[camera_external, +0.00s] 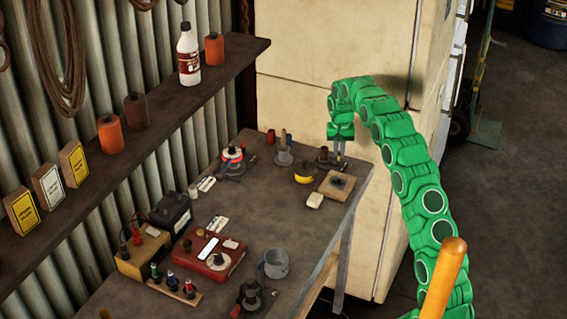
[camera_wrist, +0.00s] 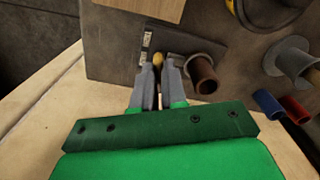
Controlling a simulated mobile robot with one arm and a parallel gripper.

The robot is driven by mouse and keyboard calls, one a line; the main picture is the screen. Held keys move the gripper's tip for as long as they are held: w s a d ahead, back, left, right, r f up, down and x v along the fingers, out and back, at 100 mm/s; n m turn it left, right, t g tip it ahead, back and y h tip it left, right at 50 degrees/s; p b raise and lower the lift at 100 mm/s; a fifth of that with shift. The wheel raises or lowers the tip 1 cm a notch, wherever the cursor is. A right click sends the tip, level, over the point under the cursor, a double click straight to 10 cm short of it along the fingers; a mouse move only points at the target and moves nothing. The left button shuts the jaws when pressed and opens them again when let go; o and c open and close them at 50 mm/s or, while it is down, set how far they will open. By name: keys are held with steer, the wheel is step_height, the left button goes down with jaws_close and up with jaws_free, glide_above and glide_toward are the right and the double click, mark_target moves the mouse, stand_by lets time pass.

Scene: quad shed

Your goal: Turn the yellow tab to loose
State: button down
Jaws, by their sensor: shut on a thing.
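My gripper (camera_wrist: 158,70) is shut on the yellow tab (camera_wrist: 158,58), whose rounded end shows just beyond the fingertips in the wrist view. The tab is on a dark grey bench top or plate beside a small white strip with dark marks (camera_wrist: 147,42), too small to read. A brown upright cylinder (camera_wrist: 204,76) stands close to the right of the fingers. In the external view my gripper (camera_external: 339,158) points down at the far right end of the bench (camera_external: 250,215); the tab is hidden there.
Red (camera_wrist: 294,110) and blue (camera_wrist: 269,104) cylinders and a grey flanged piece (camera_wrist: 290,60) stand to the right in the wrist view. A cream cabinet (camera_external: 340,60) stands behind.

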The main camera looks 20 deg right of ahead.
mark_target(339, 153)
steer(key=n, duration=0.5)
steer(key=shift+n, duration=0.3)
steer(key=n, duration=0.5)
steer(key=shift+r+n, duration=0.1)
steer(key=shift+n, duration=0.2)
steer(key=c, duration=1.2)
jaws_free()
steer(key=shift+r, duration=0.1)
step_height(339, 153, up, 7)
steer(key=shift+f, duration=0.1)
steer(key=shift+r, duration=0.3)
